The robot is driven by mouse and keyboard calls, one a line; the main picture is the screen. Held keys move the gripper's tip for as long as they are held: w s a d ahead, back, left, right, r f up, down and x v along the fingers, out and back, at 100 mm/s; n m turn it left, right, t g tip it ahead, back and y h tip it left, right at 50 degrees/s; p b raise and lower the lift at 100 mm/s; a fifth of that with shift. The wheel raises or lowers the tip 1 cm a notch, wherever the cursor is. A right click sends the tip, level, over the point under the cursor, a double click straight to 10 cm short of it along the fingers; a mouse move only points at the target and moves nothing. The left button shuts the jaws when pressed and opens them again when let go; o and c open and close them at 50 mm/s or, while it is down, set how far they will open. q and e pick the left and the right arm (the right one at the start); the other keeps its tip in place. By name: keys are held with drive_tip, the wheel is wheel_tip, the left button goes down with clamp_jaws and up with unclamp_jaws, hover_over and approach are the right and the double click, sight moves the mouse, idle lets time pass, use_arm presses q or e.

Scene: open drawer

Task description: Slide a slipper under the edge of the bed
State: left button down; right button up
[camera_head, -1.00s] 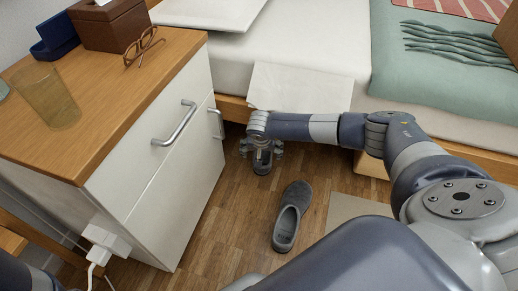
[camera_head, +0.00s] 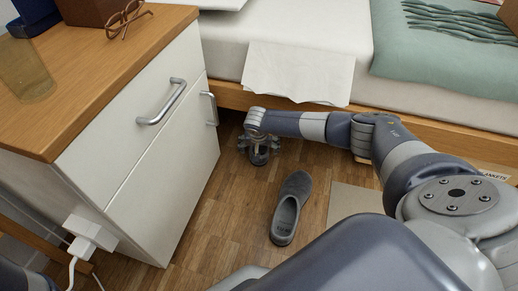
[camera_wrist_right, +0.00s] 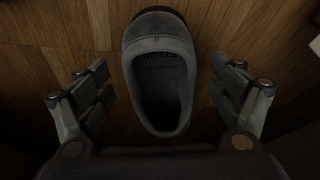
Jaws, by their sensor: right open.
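One grey slipper (camera_head: 290,208) lies on the wooden floor in the head view, in front of the bed. A second slipper (camera_head: 260,156) lies farther back near the bed edge, partly hidden by my right gripper (camera_head: 259,147). In the right wrist view this slipper (camera_wrist_right: 160,45) lies between the spread fingers of my right gripper (camera_wrist_right: 160,92), with floor showing on both sides, so the gripper is open and not touching its sides. The wooden bed frame (camera_head: 440,132) runs across behind the gripper. My left gripper is not in view.
A white bedside cabinet (camera_head: 165,150) with a wooden top stands at the left, close to the gripper. A cloth (camera_head: 298,72) hangs over the bed side. A beige mat (camera_head: 352,203) lies right of the nearer slipper. A box marked blankets (camera_head: 492,171) shows at the right.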

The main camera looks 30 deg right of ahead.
drive_tip(key=shift+b+x, duration=0.75)
drive_tip(key=shift+x, duration=0.65)
drive_tip(key=shift+c, duration=0.2)
drive_tip(key=c, duration=1.2)
